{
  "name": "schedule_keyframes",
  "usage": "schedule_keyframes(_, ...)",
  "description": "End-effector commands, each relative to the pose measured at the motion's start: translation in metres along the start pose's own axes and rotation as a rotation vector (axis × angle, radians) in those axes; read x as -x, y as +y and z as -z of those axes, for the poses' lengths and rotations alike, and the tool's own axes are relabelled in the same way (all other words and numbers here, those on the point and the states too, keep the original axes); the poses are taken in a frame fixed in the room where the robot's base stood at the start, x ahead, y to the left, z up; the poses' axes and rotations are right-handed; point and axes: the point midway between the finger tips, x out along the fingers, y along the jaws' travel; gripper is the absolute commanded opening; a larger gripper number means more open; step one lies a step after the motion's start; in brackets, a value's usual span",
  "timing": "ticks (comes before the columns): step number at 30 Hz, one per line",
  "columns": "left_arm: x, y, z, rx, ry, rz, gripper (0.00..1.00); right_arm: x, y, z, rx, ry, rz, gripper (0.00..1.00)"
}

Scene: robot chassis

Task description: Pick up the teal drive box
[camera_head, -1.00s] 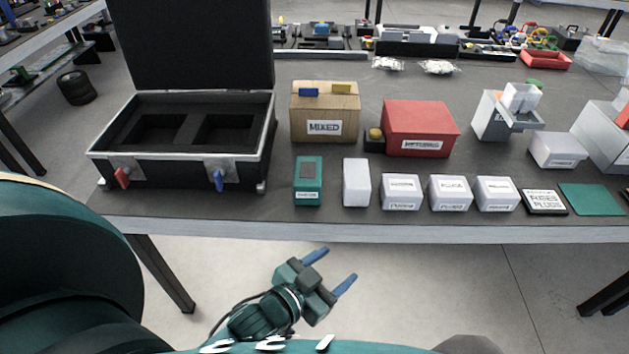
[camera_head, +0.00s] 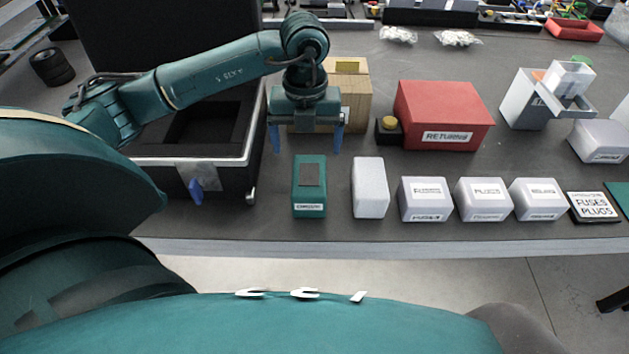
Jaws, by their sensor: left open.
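The teal drive box (camera_head: 310,186) stands on the dark table near its front edge, with a grey patch on top and a white label on its front. My left gripper (camera_head: 307,146) is above and just behind the box in the picture, pointing down, its two blue fingers spread wide and empty. The fingers look apart from the box; the exact height above the table is hard to tell. My right gripper is not in view.
A white box (camera_head: 370,187) stands close to the right, then several labelled white boxes (camera_head: 425,198). The open black case (camera_head: 213,190) is to the left. Behind are the wooden MIXED box (camera_head: 354,98), partly hidden by my arm, and a red RETURNS box (camera_head: 440,112).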

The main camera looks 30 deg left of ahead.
Motion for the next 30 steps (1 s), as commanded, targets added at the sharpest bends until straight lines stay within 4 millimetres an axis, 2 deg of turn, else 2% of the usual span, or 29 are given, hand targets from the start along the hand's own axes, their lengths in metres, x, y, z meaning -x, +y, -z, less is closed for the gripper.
schedule_keyframes(9, -0.058, 0.001, 0.001, 0.001, 0.002, -0.005, 0.89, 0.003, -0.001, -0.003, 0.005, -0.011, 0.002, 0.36)
schedule_keyframes(17, -0.078, -0.001, 0.002, -0.001, 0.001, -0.001, 0.89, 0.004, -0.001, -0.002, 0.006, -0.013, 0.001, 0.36)
schedule_keyframes(25, -0.116, -0.005, 0.006, 0.000, 0.001, 0.000, 0.89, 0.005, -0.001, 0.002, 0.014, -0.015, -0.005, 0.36)
schedule_keyframes(30, -0.125, -0.005, 0.005, -0.001, -0.001, 0.001, 0.89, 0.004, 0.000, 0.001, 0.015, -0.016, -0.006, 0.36)
